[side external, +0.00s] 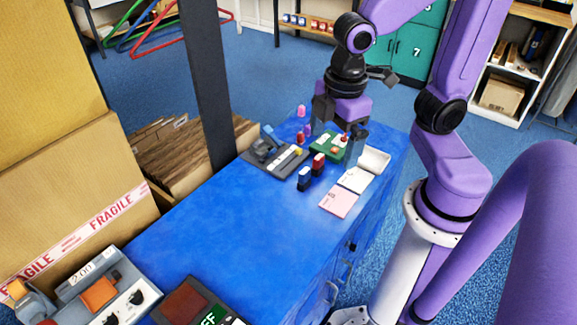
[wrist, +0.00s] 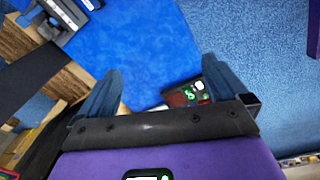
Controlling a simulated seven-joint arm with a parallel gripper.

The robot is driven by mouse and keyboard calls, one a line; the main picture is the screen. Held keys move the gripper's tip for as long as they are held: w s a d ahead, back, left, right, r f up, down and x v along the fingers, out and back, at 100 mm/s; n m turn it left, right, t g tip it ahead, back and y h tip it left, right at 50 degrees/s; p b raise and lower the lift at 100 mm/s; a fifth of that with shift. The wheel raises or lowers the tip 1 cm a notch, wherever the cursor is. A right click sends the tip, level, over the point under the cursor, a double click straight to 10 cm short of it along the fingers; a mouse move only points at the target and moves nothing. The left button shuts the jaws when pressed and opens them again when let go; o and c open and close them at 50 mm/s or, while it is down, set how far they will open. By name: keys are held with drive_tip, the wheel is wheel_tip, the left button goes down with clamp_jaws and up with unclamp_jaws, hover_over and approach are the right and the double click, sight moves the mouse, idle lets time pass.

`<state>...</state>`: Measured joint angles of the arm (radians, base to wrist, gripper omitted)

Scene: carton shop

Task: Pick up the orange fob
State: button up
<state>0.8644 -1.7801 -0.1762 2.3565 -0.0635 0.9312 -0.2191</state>
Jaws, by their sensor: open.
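My gripper (side external: 341,124) points down over the far end of the blue table, its jaws open and nothing seen between them. The wrist view shows its two fingers (wrist: 160,88) wide apart. I cannot identify the orange fob with certainty. A small reddish piece (side external: 344,138) shows by the fingers, above a green board (side external: 327,148). Pink (side external: 301,111) and red (side external: 300,138) small pieces stand left of the gripper. A flat orange block (side external: 99,293) lies on a grey device (side external: 72,290) at the near left.
A grey unit (side external: 268,150), red (side external: 318,164) and blue (side external: 304,179) blocks and a pink card (side external: 338,201) crowd the far end. The middle of the blue table (side external: 235,215) is clear. A dark post (side external: 207,80) rises beside flat cartons (side external: 165,155).

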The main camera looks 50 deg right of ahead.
drive_tip(key=shift+m, duration=0.4)
drive_tip(key=s, duration=0.4)
drive_tip(key=s+d+f, duration=0.1)
drive_tip(key=shift+s, duration=0.4)
drive_tip(key=shift+c, duration=0.7)
drive_tip(key=shift+s, duration=0.3)
drive_tip(key=c, duration=0.7)
